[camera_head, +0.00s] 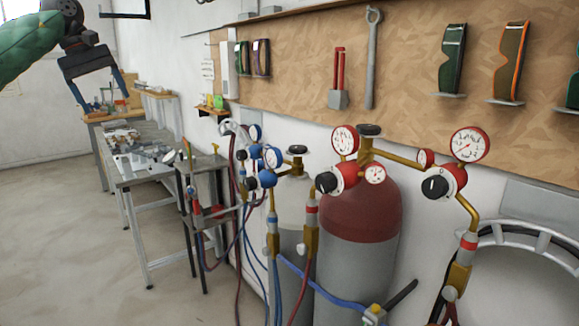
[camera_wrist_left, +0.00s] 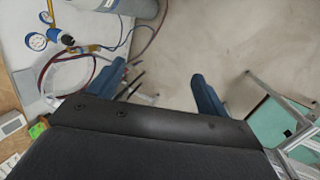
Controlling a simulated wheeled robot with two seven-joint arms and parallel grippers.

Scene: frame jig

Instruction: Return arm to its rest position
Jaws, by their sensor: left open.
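My left gripper (camera_head: 105,106) is at the upper left of the head view, at the end of the green arm. Its two blue fingers are apart and point down, with nothing between them. In the left wrist view the blue fingers (camera_wrist_left: 165,90) also stand wide apart over bare floor. My right gripper shows in neither view.
A red gas cylinder (camera_head: 360,220) with gauges and hoses stands against the wall. A metal workbench (camera_head: 150,172) with loose items stands at the left. The floor (camera_head: 60,240) at left is clear.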

